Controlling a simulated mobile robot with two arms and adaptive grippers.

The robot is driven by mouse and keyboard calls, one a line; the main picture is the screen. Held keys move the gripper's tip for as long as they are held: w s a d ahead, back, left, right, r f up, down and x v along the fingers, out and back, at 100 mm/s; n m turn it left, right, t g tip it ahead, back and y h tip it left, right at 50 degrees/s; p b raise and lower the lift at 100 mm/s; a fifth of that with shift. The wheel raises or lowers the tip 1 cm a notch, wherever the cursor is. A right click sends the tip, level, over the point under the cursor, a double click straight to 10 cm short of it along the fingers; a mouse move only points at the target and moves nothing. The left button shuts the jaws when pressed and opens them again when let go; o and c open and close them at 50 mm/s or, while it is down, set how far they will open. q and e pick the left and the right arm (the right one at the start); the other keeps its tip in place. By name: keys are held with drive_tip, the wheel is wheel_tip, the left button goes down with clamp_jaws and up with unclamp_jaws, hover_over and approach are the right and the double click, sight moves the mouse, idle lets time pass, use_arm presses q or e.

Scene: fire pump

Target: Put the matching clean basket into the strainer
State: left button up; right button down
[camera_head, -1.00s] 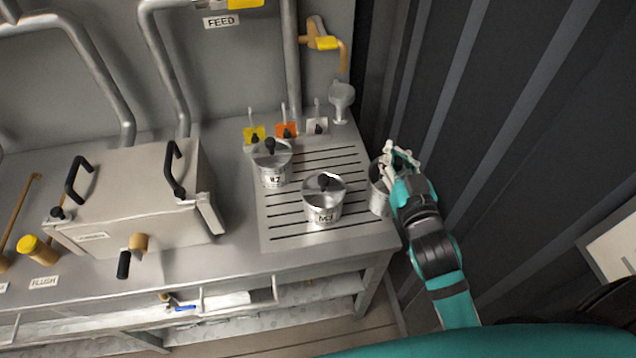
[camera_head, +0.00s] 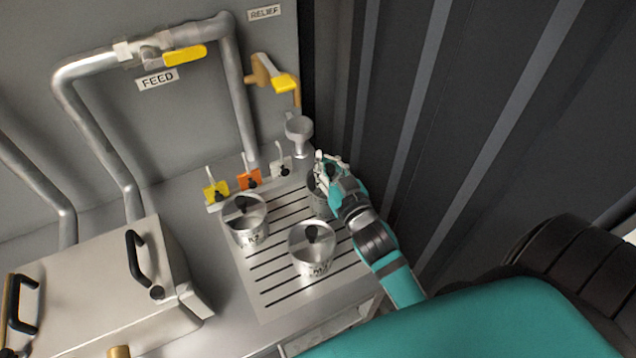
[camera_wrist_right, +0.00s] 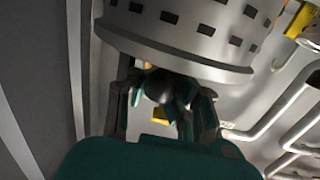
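Three metal baskets with black knobs are at the slotted drain rack (camera_head: 283,296). One basket (camera_head: 247,228) with a label that looks like N.2 stands at the rack's left. Another basket (camera_head: 312,257), its label not clearly readable, stands at the front. The third basket (camera_head: 319,196) is at the rack's right edge, partly hidden by my right gripper (camera_head: 325,168). In the right wrist view that basket (camera_wrist_right: 185,30) shows a perforated wall and plain rim, with its dark knob between my right fingers (camera_wrist_right: 162,95), which look closed on it. My left gripper is out of view. No strainer opening is visible.
A metal box (camera_head: 95,300) with black handles stands on the bench at left. Yellow, orange and white tags (camera_head: 249,180) and a small funnel cup (camera_head: 299,130) sit behind the rack. A dark ribbed wall (camera_head: 420,130) is close on the right.

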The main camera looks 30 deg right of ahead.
wheel_tip(320, 180, down, 3)
drive_tip(key=shift+w+a+f, duration=0.1)
drive_tip(key=shift+w+f, duration=0.05)
drive_tip(key=shift+f, duration=0.8)
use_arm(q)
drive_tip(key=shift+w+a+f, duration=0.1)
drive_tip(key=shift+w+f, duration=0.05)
use_arm(e)
drive_tip(key=c, duration=1.4)
unclamp_jaws()
drive_tip(key=shift+r, duration=0.1)
